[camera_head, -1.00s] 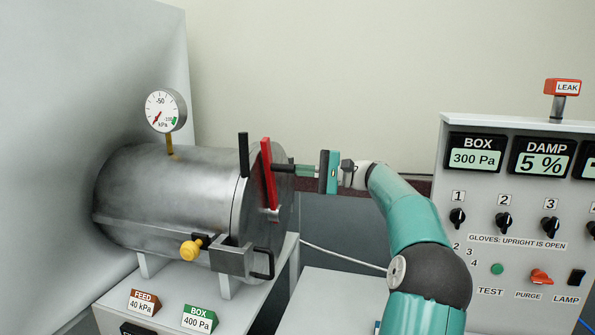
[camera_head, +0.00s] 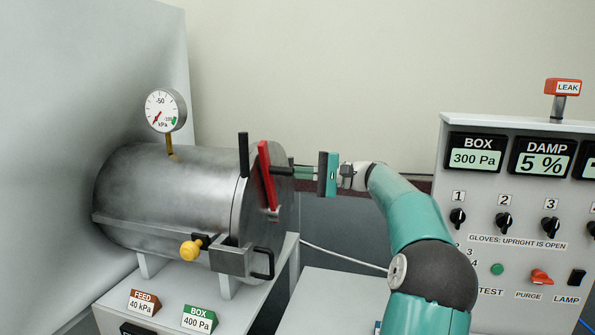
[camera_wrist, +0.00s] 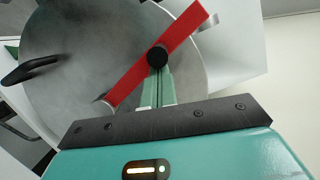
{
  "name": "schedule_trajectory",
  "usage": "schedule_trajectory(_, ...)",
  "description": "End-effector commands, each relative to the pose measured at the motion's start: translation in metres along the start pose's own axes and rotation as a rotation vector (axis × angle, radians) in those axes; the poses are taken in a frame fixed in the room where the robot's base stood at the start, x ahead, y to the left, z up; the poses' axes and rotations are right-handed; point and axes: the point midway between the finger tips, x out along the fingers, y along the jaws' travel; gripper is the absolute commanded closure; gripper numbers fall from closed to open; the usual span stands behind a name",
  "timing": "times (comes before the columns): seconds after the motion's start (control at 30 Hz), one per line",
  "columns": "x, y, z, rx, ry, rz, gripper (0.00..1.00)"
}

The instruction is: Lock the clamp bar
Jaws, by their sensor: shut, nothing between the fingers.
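The red clamp bar (camera_head: 267,176) lies across the round metal door of the chamber (camera_head: 165,190), tilted a little from upright in the head view. In the wrist view the clamp bar (camera_wrist: 184,31) runs diagonally over the door (camera_wrist: 70,50), with a black round knob (camera_wrist: 157,56) at its middle. My gripper (camera_head: 294,171) is at the right of the bar, pointing at it. In the wrist view my gripper's fingers (camera_wrist: 158,72) are shut with nothing between them, and their tips are at the knob. I cannot tell whether they touch it.
A black upright handle (camera_head: 243,155) and a gauge (camera_head: 165,110) rise from the chamber. A yellow knob (camera_head: 190,250) and a black handle loop (camera_head: 264,264) are at its front. A control panel (camera_head: 520,210) stands at the right.

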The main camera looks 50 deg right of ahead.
Motion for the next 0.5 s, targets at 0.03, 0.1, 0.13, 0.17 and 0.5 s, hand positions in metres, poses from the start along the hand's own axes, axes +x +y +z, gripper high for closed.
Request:
schedule_trajectory(0.03, 0.001, 0.001, 0.003, -0.018, -0.001, 0.006, 1.0)
schedule_trajectory(0.1, 0.002, 0.003, 0.008, -0.054, 0.0, 0.015, 1.0)
schedule_trajectory(0.13, 0.003, 0.004, 0.01, -0.071, 0.0, 0.02, 1.0)
schedule_trajectory(0.17, 0.003, 0.005, 0.013, -0.091, 0.0, 0.025, 1.0)
schedule_trajectory(0.5, 0.012, 0.03, 0.045, -0.391, -0.002, 0.101, 1.0)
